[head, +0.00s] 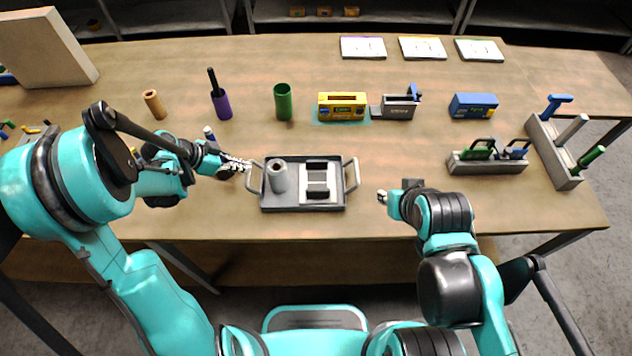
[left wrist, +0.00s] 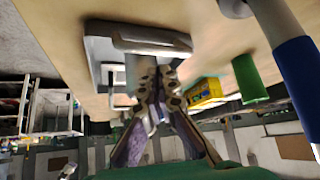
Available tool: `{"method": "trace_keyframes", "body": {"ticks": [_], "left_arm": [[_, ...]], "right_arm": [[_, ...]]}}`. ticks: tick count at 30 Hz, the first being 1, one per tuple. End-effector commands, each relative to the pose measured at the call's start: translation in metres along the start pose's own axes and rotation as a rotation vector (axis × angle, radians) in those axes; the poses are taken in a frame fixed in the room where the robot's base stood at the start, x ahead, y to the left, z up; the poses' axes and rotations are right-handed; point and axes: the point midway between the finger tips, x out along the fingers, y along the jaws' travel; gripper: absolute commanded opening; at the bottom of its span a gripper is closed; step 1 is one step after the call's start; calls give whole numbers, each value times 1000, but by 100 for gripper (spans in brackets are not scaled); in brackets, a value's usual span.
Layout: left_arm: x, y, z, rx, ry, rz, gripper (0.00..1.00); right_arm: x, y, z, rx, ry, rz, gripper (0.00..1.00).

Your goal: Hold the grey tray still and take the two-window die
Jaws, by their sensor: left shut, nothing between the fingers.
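The grey tray (head: 275,207) lies near the table's front edge, with a looped handle at each end. It holds a grey hollow cylinder (head: 278,179) and a pale block with dark bars (head: 318,180). I cannot tell for sure which thing is the two-window die. My left gripper (head: 246,165) is shut and empty, close beside the tray's left handle; the tray (left wrist: 102,48) also shows beyond the fingers (left wrist: 156,75) in the left wrist view. Whether they touch the handle is unclear. My right gripper (head: 382,196) is right of the tray, apart from it, its fingers too small to read.
A yellow box (head: 342,106), a grey device with a blue lever (head: 400,106) and a blue box (head: 473,105) stand behind. Green (head: 283,102) and purple (head: 222,105) cylinders stand at left.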

Motion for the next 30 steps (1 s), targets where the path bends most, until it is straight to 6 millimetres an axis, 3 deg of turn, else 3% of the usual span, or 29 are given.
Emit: {"method": "trace_keyframes", "body": {"ticks": [30], "left_arm": [[13,0,11,0,0,0,0]], "right_arm": [[13,0,9,0,0,0,30]]}}
